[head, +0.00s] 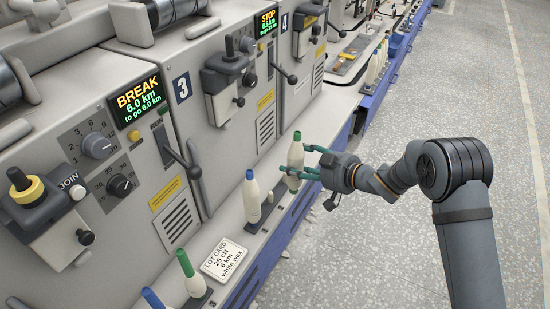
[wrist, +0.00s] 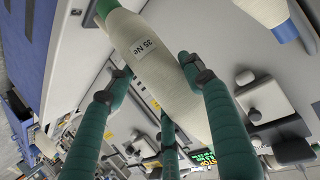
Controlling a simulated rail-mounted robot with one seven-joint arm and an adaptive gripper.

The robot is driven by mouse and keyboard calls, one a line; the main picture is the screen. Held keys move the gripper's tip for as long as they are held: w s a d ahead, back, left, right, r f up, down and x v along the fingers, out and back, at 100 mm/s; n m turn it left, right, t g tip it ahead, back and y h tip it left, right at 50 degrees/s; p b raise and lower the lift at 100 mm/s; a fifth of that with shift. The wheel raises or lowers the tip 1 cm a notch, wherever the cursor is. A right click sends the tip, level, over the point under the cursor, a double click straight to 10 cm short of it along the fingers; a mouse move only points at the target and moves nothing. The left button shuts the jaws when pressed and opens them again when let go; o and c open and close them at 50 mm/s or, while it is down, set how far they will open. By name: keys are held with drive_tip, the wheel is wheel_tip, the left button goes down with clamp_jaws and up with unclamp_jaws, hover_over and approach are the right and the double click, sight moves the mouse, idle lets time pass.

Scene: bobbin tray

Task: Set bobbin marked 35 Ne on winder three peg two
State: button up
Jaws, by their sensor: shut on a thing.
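My gripper (head: 300,168) is shut on a cream bobbin with a green top (head: 295,155). The bobbin is nearly upright at the shelf edge in front of the winder marked 3 (head: 182,87). In the wrist view the fingers (wrist: 155,70) close around the bobbin (wrist: 150,45), and its label reads 35 Ne. A blue-topped bobbin (head: 252,202) stands on the shelf just left of the held one. The fingers hide part of the held bobbin, and I cannot tell whether its base touches a peg.
The shelf (head: 285,220) runs along the winders. A lot card (head: 222,258) lies on it, with a green-topped bobbin (head: 190,273) and a blue-topped one (head: 152,299) nearer. A lever (head: 182,160) juts from the panel. The floor at right is clear.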

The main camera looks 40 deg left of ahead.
sight(300, 182)
drive_tip(key=s+a, duration=0.3)
drive_tip(key=a, duration=0.3)
drive_tip(key=f+b, duration=0.5)
drive_tip(key=shift+s+a+f, duration=0.1)
drive_tip(key=shift+s+a, duration=0.05)
drive_tip(key=shift+a, duration=0.05)
drive_tip(key=shift+f+b, duration=0.4)
drive_tip(key=shift+f, duration=0.2)
idle(1.4)
drive_tip(key=o, duration=1)
drive_tip(key=shift+r, duration=0.1)
drive_tip(key=shift+c, duration=0.2)
drive_tip(key=shift+p+v, duration=1.5)
drive_tip(key=shift+v, duration=4)
